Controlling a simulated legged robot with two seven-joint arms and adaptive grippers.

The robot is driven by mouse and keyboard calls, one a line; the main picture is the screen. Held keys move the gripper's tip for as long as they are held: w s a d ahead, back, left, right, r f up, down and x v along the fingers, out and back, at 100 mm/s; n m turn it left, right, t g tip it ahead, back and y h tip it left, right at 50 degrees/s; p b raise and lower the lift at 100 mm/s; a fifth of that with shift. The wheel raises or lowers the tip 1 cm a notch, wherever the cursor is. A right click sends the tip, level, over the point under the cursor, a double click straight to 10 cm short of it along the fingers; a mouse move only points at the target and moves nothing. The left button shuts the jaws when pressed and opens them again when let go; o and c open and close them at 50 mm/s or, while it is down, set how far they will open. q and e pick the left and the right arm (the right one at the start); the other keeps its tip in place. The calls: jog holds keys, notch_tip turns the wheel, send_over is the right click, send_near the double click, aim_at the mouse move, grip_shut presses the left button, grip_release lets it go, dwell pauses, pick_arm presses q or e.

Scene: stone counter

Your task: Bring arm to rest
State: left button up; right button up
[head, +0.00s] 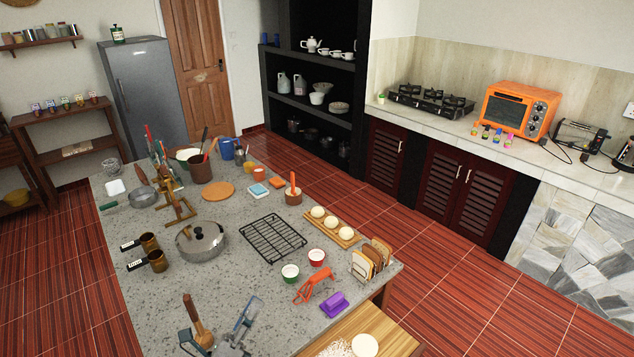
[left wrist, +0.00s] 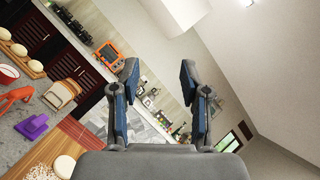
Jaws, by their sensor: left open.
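My left gripper (head: 219,318) is at the bottom edge of the head view, over the near part of the stone counter (head: 130,300). Its two fingers are spread apart. In the left wrist view the open fingers (left wrist: 160,76) hold nothing, and the far counter, wall and ceiling show beyond them. A wooden-handled utensil (head: 197,312) appears between the fingers in the head view; I cannot tell whether they touch it. My right gripper is in neither view.
A lidded pan (head: 201,242), black cooling rack (head: 272,238), red peeler-like tool (head: 314,286) and purple item (head: 334,304) lie on the counter. A wooden board (head: 385,338) with pale dough (head: 364,346) is at the near right. Bare counter lies left of the gripper.

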pick_arm(q)
jog(key=a+f+n+g+y, duration=0.2)
jog(key=a+f+n+y, duration=0.6)
jog(key=f+n+y, duration=0.6)
jog(key=s+a+f+n+g, duration=0.2)
jog(key=s+f+n+g, duration=0.3)
jog(key=f+n, duration=0.45)
jog(key=s+d+f+n+g+h, duration=0.2)
jog(key=s+f+n+g, duration=0.55)
jog(key=s+f, duration=0.75)
jog(key=s+f+m+g, duration=0.1)
jog(key=s+f+g, duration=0.1)
jog(key=f, duration=0.9)
jog(key=s+f+m+g, duration=0.1)
jog(key=s+f+g, duration=0.1)
jog(key=f, duration=1)
jog(key=s+a+f, duration=0.2)
jog(key=s+f, duration=1.5)
jog(key=s, duration=0.1)
jog(key=shift+s+a+f+g+y, duration=0.2)
jog(key=shift+a+g+y, duration=0.1)
jog(key=shift+a+g, duration=0.1)
